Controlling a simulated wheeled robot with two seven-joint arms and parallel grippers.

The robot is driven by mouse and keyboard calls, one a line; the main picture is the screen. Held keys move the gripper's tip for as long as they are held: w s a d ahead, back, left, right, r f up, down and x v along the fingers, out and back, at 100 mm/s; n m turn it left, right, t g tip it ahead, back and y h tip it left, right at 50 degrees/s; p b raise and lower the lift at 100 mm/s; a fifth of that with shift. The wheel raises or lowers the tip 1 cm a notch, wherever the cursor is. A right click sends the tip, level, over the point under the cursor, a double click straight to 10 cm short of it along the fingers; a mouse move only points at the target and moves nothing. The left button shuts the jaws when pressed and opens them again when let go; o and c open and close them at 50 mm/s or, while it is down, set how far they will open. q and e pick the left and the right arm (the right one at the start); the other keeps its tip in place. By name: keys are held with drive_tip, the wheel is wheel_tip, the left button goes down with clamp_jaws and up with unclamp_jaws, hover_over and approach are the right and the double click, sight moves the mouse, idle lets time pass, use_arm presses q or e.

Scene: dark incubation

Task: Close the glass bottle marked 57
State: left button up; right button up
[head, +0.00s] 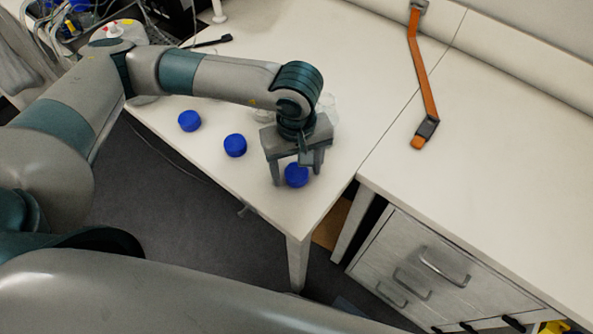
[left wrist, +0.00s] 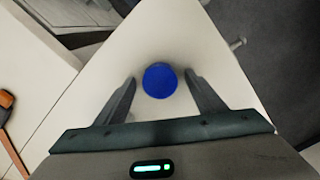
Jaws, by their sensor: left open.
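Three blue caps lie apart along the front edge of the white table: a left cap (head: 189,120), a middle cap (head: 235,145) and a right cap (head: 297,175). My left gripper (head: 297,174) points down over the right cap with its jaws open. In the left wrist view that cap (left wrist: 160,80) sits between the open fingers (left wrist: 160,88), with a gap on each side. Clear glass (head: 328,107) shows partly behind my left gripper and wrist. No number can be read on it. My right gripper is not in view.
The white table (head: 230,185) ends in a corner close to the right cap. A white counter with a drawer cabinet (head: 430,270) stands to the right, bearing an orange strap (head: 424,80). Cables and dark equipment crowd the back left.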

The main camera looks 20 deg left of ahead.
use_arm(q)
drive_tip(key=c, duration=1.1)
drive_tip(key=shift+r, duration=0.1)
